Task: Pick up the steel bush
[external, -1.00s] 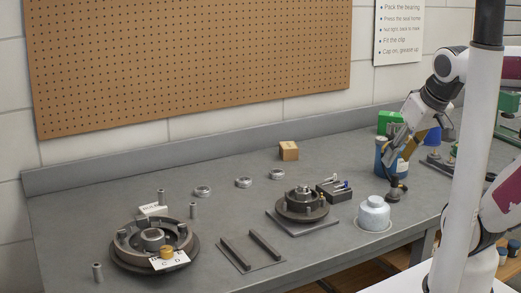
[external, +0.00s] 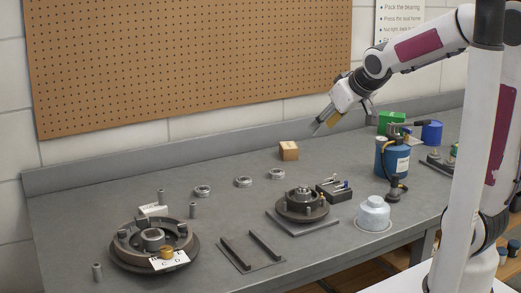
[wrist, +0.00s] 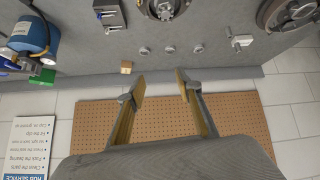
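Several small upright grey metal cylinders stand around the large hub at the left, one behind it (external: 161,196), one at its right (external: 193,210) and one at front left (external: 97,271). Three low metal rings lie mid-table: a left ring (external: 203,190), a middle ring (external: 243,181) and a right ring (external: 276,174). I cannot tell for sure which of these is the steel bush. My gripper (external: 322,127) is raised above the back of the bench, apart from all of them. In the wrist view its fingers (wrist: 160,84) are spread and empty.
The large hub (external: 125,255) bears a white card. A wooden block (external: 289,151) is below my gripper. Two dark bars lie at front centre.

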